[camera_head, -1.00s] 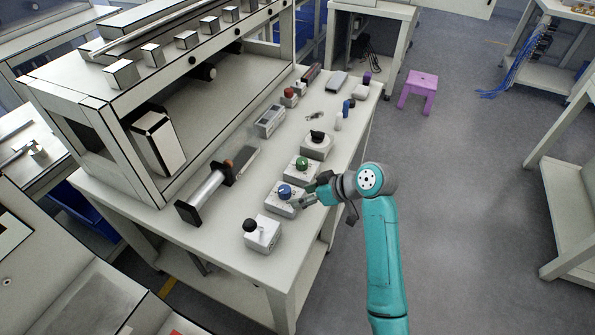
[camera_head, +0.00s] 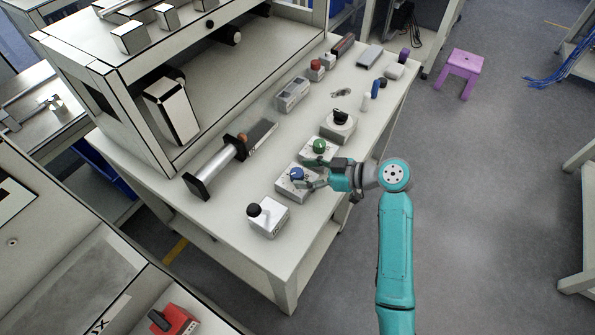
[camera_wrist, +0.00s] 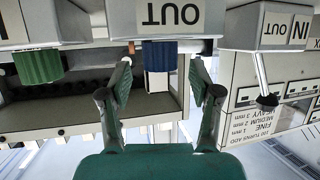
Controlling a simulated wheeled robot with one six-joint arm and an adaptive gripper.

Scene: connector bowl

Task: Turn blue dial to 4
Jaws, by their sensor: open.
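The blue dial (camera_head: 297,173) sits on top of a small white box (camera_head: 292,188) near the front of the bench. My gripper (camera_head: 308,180) is at the dial's right side in the head view. In the wrist view, my gripper (camera_wrist: 160,78) is open, with one finger on each side of the dial and visible gaps between. The dial's scale and pointer setting are too small to read.
A green dial box (camera_head: 319,147) stands just behind, and a box with a black knob (camera_head: 268,216) in front. A metal cylinder device (camera_head: 215,167) lies to the left. A purple stool (camera_head: 461,70) stands on the floor, whose right side is mostly clear.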

